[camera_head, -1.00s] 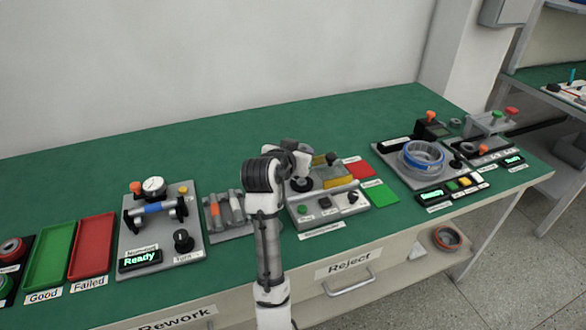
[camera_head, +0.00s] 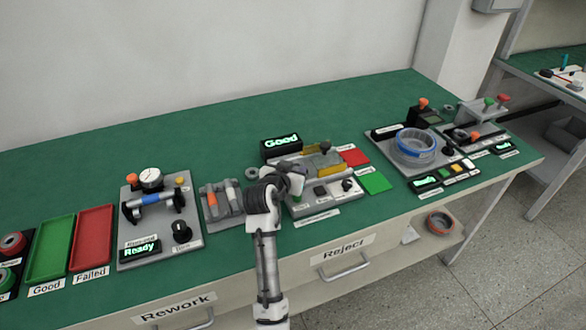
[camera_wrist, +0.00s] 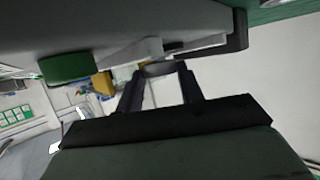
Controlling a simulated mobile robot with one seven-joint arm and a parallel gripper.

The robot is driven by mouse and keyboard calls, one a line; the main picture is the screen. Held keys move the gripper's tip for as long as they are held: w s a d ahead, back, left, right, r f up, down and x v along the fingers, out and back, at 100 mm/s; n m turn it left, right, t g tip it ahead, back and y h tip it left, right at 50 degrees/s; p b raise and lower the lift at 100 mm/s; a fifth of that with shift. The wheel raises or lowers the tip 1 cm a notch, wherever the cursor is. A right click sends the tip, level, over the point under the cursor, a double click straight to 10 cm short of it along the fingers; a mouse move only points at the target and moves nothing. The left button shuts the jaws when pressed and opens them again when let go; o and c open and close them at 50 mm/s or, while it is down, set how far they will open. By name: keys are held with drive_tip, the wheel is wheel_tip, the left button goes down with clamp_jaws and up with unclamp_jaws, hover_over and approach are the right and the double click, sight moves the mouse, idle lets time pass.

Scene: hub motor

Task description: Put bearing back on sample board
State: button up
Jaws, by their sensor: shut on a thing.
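My gripper (camera_head: 298,184) is low over the front left of the grey tester board, beside its controls. In the wrist view my gripper (camera_wrist: 160,76) has its two dark fingers around a small grey piece, seen edge-on, which I take to be the bearing (camera_wrist: 160,68). The arm hides it in the head view. A small grey ring (camera_head: 252,172) lies on the green bench behind my wrist.
The tester's display (camera_head: 281,142) reads "Good". A red pad (camera_head: 353,157) and a green pad (camera_head: 375,182) lie to its right. A gauge fixture (camera_head: 133,228) stands left of the sample board. The bench behind is clear.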

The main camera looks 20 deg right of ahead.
drive_tip(key=shift+f, duration=0.2)
drive_tip(key=o, duration=1.1)
drive_tip(key=b+v, duration=0.1)
drive_tip(key=v, duration=0.3)
drive_tip(key=b+v, duration=0.1)
drive_tip(key=v, duration=0.4)
drive_tip(key=b+v, duration=0.1)
drive_tip(key=v, duration=0.4)
drive_tip(key=shift+w+d+r+b, duration=0.1)
drive_tip(key=shift+w+r+b, duration=0.05)
drive_tip(key=shift+r+b, duration=0.2)
